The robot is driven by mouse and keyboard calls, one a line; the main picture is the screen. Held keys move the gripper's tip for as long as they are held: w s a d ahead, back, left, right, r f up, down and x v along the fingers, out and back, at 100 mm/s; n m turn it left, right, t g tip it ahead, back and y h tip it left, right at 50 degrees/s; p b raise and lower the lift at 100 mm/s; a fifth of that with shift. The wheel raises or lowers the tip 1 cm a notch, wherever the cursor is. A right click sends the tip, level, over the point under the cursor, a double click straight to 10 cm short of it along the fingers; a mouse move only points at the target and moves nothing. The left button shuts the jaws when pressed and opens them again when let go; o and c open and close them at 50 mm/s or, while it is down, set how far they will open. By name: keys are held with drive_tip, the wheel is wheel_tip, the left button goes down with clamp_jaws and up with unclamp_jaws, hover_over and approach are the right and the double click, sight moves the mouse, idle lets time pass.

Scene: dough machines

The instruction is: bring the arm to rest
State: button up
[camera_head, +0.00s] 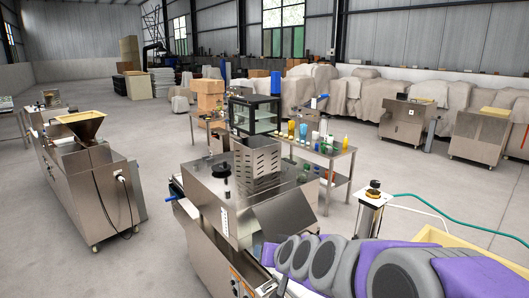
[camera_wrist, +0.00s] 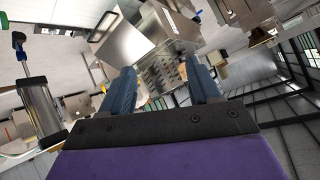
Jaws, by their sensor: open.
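My gripper (camera_wrist: 162,80) shows in the wrist view with its two blue fingers well apart. Nothing is between the fingertips, and they touch nothing that I can see. Beyond them is the steel dough machine (camera_wrist: 137,40), seen upside down. In the head view my grey and purple arm (camera_head: 340,262) lies folded low across the bottom right. It is close to the front of the same steel machine (camera_head: 210,195). In the head view I cannot clearly make out the fingers.
A steel post with a dark knob (camera_head: 371,208) stands just behind my arm, with a green hose (camera_head: 470,229) beside it. A second machine with a hopper (camera_head: 84,125) stands at left. A table (camera_head: 335,157) holds bottles. Open floor (camera_head: 150,160) lies between the machines.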

drive_tip(key=s+d+f+g+h+b, duration=0.1)
drive_tip(key=s+d+f+g, duration=0.3)
drive_tip(key=s, duration=0.9)
drive_tip(key=s+d+f+g+h+b, duration=0.1)
drive_tip(key=s+d+f+g+b, duration=0.3)
drive_tip(key=s, duration=0.9)
drive_tip(key=s+d+f+g+h+b, duration=0.1)
drive_tip(key=s+d+f+g+b, duration=0.2)
drive_tip(key=s+f, duration=0.4)
drive_tip(key=s+d, duration=0.1)
drive_tip(key=s, duration=0.4)
drive_tip(key=shift+s+f+g+h, duration=0.25)
drive_tip(key=shift+s+g+h, duration=0.05)
drive_tip(key=shift+s+g, duration=0.1)
